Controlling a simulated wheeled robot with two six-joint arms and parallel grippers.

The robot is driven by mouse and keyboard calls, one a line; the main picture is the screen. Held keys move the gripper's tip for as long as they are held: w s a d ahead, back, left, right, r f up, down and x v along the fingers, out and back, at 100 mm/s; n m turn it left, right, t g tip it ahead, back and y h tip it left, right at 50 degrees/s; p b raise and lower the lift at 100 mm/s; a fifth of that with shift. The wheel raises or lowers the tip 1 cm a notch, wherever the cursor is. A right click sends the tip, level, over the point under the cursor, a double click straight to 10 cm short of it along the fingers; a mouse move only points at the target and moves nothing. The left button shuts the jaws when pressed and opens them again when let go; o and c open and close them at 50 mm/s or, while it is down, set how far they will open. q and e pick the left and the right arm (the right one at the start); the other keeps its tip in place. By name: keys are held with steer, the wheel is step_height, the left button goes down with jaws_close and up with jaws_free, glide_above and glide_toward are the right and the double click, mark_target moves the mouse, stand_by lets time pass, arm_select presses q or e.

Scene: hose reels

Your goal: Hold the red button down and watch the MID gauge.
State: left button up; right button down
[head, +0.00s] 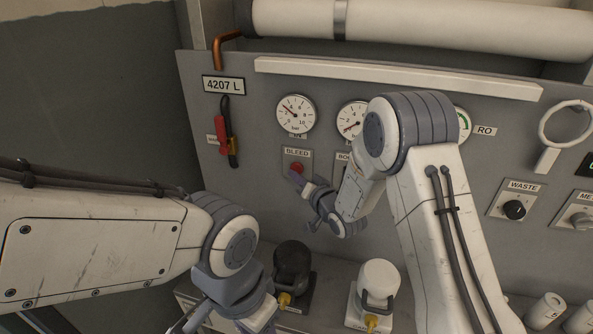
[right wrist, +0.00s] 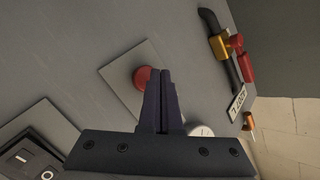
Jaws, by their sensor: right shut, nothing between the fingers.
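The red button (head: 296,168) sits on a plate under the BLEED label on the grey panel. It also shows in the right wrist view (right wrist: 142,76). My right gripper (head: 297,178) is shut and empty, its fingertips at the button; in the wrist view they overlap the button's edge, and I cannot tell whether they press it. The middle gauge (head: 351,114) is partly hidden by my right arm, its name label unreadable; its needle points to the lower left. My left arm enters from the left, and its gripper (head: 187,321) is barely in view at the bottom edge.
A left gauge (head: 295,115) reads in bar. A right gauge (head: 463,122) is mostly behind my arm. Black (head: 292,262) and white (head: 379,280) capped canisters stand below. The WASTE knob (head: 514,210) is at right. A rocker switch (right wrist: 25,157) shows in the wrist view.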

steer(key=shift+w, duration=0.25)
steer(key=shift+w+d, duration=0.25)
steer(key=shift+w, duration=0.3)
stand_by(1.6)
steer(key=shift+s, duration=0.1)
stand_by(1.3)
steer(key=shift+s+a+b, duration=0.3)
steer(key=shift+s+b, duration=0.15)
steer(key=shift+s, duration=0.4)
steer(key=s, duration=0.1)
steer(key=s+a+b, duration=0.1)
steer(key=s, duration=0.2)
steer(key=shift+s+a, duration=0.25)
steer(key=shift+s, duration=0.15)
